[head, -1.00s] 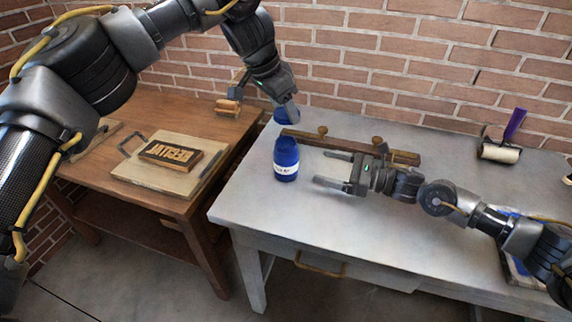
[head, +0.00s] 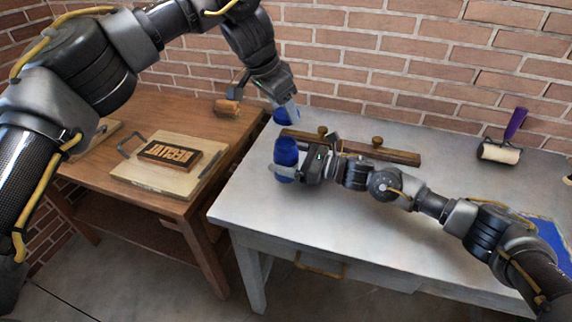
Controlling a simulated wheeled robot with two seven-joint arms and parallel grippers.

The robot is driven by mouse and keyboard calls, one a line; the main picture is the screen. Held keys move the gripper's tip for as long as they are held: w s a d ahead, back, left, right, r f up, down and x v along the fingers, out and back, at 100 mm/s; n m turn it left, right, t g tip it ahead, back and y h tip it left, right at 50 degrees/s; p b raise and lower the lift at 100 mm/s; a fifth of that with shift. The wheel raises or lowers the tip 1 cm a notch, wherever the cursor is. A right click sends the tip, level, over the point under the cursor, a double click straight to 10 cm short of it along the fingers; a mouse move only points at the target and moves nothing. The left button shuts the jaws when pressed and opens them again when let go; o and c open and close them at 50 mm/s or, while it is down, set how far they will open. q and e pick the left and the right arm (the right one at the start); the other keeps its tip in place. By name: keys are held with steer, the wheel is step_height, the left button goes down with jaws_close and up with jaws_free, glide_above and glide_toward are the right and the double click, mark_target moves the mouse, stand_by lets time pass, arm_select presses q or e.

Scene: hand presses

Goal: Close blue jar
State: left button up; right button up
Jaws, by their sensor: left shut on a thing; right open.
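The blue jar (head: 286,151) stands upright near the left end of the grey table. My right gripper (head: 281,172) is open with its fingers at the jar's lower part, one finger passing in front of it. I cannot tell whether the fingers touch the jar. My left gripper (head: 290,108) is above and behind the jar, shut on a blue lid (head: 281,117). The lid is partly hidden by the fingers and is apart from the jar.
A wooden bar with knobs (head: 375,153) lies behind the jar. A roller with a purple handle (head: 500,153) is at the back right. The grey table (head: 330,225) is clear in front. A wooden table (head: 215,125) on the left holds a board with a letter block (head: 170,154).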

steer(key=c, duration=1.4)
arm_select(q)
glide_above(288, 145)
steer(key=a, duration=0.1)
steer(key=shift+s+a+f, duration=0.15)
steer(key=shift+f, duration=2.35)
arm_select(e)
steer(key=shift+c, duration=0.2)
arm_select(q)
steer(key=shift+f, duration=0.85)
steer(key=shift+f, duration=0.6)
arm_select(e)
jaws_close()
arm_select(q)
steer(key=m+g, duration=0.1)
steer(key=m, duration=0.3)
steer(key=shift+w+m+g+h, duration=0.2)
steer(key=shift+m+g+h, duration=0.1)
steer(key=shift+g, duration=0.1)
steer(key=shift+m+g, duration=0.4)
steer(key=shift+m, duration=0.6)
